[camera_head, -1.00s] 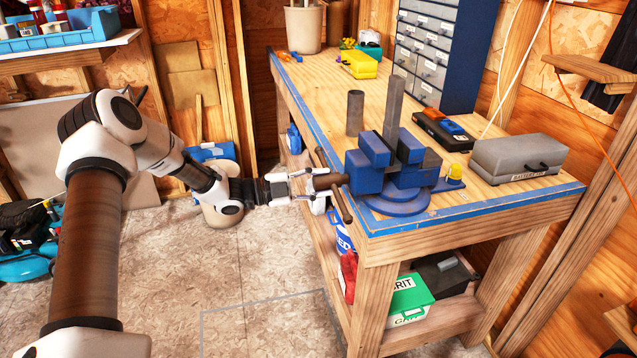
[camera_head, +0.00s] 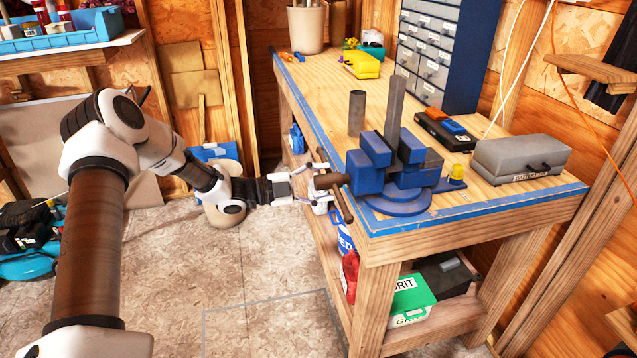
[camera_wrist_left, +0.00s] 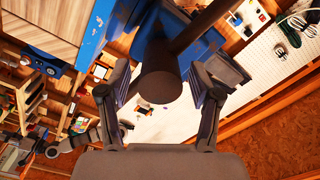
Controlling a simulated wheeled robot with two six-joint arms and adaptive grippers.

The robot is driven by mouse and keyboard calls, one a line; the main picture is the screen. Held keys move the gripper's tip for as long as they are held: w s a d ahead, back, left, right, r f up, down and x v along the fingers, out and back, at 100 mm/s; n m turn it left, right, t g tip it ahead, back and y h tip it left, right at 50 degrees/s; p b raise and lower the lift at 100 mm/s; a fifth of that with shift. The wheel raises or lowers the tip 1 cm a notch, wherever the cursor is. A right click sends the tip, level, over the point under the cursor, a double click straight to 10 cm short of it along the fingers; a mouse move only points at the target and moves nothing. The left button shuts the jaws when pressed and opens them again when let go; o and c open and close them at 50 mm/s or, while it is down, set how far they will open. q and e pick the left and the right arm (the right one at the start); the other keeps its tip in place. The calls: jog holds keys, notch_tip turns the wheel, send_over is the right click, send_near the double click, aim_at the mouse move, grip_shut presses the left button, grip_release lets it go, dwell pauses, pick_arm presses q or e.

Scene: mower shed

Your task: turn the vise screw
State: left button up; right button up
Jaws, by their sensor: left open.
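The blue vise (camera_head: 370,170) is mounted at the near left corner of the workbench, with a metal bar upright in its jaws. Its dark screw (camera_head: 328,181) points left past the bench edge, and a thin handle bar (camera_head: 345,205) crosses it at a slant. My left gripper (camera_head: 311,186) is open at the screw's outer end. In the left wrist view the round screw end (camera_wrist_left: 160,84) shows between the spread fingers, with a gap on each side. The vise body (camera_wrist_left: 200,48) shows behind it. My right gripper is not in view.
The workbench (camera_head: 480,205) also holds a grey case (camera_head: 520,157), a drawer cabinet (camera_head: 425,50) and a yellow item (camera_head: 360,65). Below, a green box (camera_head: 410,300) stands on the lower shelf. A bucket (camera_head: 222,205) stands behind my left arm. The floor in front is clear.

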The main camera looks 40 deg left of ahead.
pick_arm(q)
jog(key=v, duration=0.6)
jog(key=shift+s+a+r, duration=0.2)
jog(key=shift+s, duration=0.05)
jog(key=shift+s+a+f, duration=0.15)
jog(key=shift+s, duration=0.05)
